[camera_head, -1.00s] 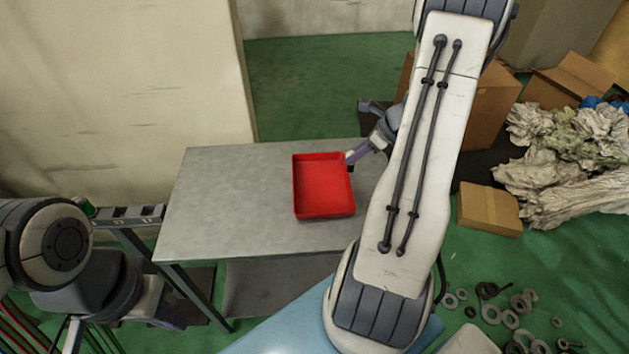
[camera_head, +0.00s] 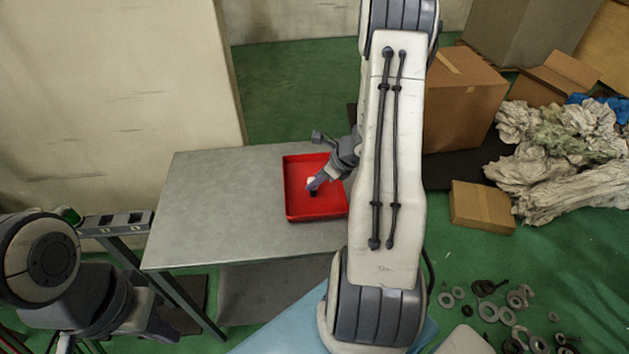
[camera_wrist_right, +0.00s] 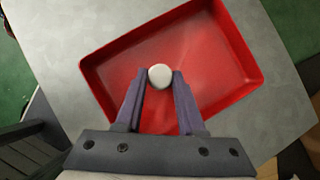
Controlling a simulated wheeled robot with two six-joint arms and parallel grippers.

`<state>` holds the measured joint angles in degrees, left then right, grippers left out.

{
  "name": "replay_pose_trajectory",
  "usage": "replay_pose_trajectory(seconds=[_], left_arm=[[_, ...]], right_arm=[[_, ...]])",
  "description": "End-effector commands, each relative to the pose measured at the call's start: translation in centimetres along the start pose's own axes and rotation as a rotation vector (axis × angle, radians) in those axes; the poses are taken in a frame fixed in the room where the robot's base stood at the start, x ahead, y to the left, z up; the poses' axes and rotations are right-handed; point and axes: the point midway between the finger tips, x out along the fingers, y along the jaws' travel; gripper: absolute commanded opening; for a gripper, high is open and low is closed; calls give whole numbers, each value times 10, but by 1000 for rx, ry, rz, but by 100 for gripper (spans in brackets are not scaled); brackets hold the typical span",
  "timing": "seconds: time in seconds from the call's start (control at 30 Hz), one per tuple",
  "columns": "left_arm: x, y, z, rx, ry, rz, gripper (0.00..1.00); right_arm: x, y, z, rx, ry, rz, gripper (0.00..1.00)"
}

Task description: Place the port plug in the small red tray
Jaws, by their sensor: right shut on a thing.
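The small red tray (camera_head: 300,211) lies on the grey metal table, its right part hidden behind my right arm in the head view. In the right wrist view the tray (camera_wrist_right: 105,62) fills the space beyond the fingers. My right gripper (camera_head: 313,185) is over the inside of the tray and shut on the port plug (camera_wrist_right: 160,76). The plug has a round white top, and a dark lower part (camera_head: 313,194) shows under the fingertips. I cannot tell whether it touches the tray floor. My left gripper (camera_head: 165,330) is at the lower left, away from the tray; its jaws are unclear.
The grey table (camera_head: 205,200) is bare left of the tray. Cardboard boxes (camera_head: 465,95) and crumpled sheeting (camera_head: 560,160) lie on the green floor at the right. Several rings (camera_head: 505,305) are scattered at the lower right. A pale wall (camera_head: 110,90) stands behind left.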

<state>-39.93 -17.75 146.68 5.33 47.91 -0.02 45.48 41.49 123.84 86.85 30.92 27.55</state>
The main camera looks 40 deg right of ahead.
Motion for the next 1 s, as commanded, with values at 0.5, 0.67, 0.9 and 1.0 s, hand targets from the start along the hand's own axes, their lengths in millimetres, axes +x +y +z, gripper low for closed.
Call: replay_pose_trajectory(seconds=[0.5, 0.67, 0.9, 1.0], left_arm=[[3, 0, 0, 0, 0, 0, 0], [-3, 0, 0, 0, 0, 0, 0], [-10, 1, -1, 0, 0, 0, 0], [-15, 1, -1, 0, 0, 0, 0]], right_arm=[[2, 0, -1, -1, 0, 1, 68], [-2, 0, 2, -1, -1, 0, 68], [-46, -2, 2, -1, -2, -6, 68], [-68, -1, 2, -1, -1, -5, 68]])
